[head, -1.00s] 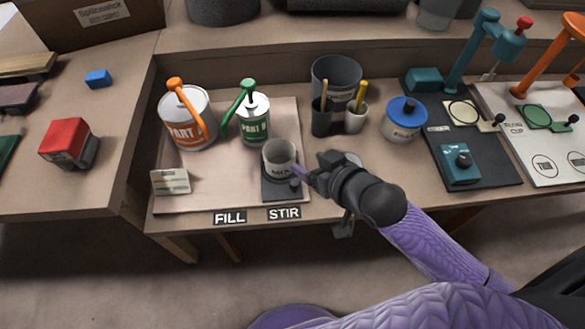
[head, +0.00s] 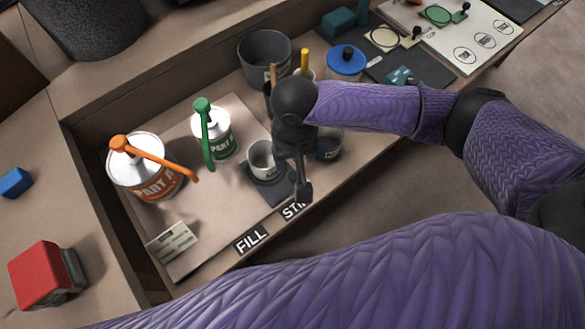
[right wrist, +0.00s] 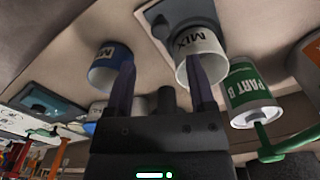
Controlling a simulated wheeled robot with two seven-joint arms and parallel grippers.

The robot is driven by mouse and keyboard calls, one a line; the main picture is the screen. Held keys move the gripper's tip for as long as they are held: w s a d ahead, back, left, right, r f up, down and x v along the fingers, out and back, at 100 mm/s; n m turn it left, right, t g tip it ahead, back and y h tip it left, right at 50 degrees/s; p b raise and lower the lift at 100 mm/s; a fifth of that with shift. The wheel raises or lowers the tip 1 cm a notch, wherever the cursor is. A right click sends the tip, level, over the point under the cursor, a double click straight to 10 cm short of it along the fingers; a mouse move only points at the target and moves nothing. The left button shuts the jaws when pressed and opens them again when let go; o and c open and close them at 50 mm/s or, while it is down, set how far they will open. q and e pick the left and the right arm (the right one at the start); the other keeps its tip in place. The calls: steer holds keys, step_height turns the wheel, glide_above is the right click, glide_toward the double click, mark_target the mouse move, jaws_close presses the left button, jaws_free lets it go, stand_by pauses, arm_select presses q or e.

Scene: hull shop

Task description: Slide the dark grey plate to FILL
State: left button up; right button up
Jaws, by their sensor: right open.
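The dark grey plate (head: 273,193) lies on the board at the STIR label (head: 294,209), to the right of the FILL label (head: 251,240). A light grey cup marked MIX (head: 261,160) stands upright on it. In the right wrist view the plate (right wrist: 183,17) carries a small dark knob, and the MIX cup (right wrist: 200,62) is behind the right-hand finger. My right gripper (head: 300,188) points down at the plate's right edge. Its fingers (right wrist: 160,72) are apart with nothing held between them. I cannot tell whether they touch the plate. My left gripper is out of view.
The orange-handled PART A can (head: 146,172) and green-handled PART B can (head: 213,135) stand behind on the board. A small card (head: 172,242) stands at the front left. A blue-banded cup (head: 330,147) is right of my gripper. Bare board lies above FILL.

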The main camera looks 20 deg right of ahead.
mark_target(294, 175)
step_height(294, 175, down, 7)
steer(key=b, duration=0.3)
steer(key=shift+r, duration=0.2)
steer(key=shift+f+b, duration=0.3)
steer(key=shift+c, duration=0.7)
steer(key=c, duration=0.7)
jaws_close()
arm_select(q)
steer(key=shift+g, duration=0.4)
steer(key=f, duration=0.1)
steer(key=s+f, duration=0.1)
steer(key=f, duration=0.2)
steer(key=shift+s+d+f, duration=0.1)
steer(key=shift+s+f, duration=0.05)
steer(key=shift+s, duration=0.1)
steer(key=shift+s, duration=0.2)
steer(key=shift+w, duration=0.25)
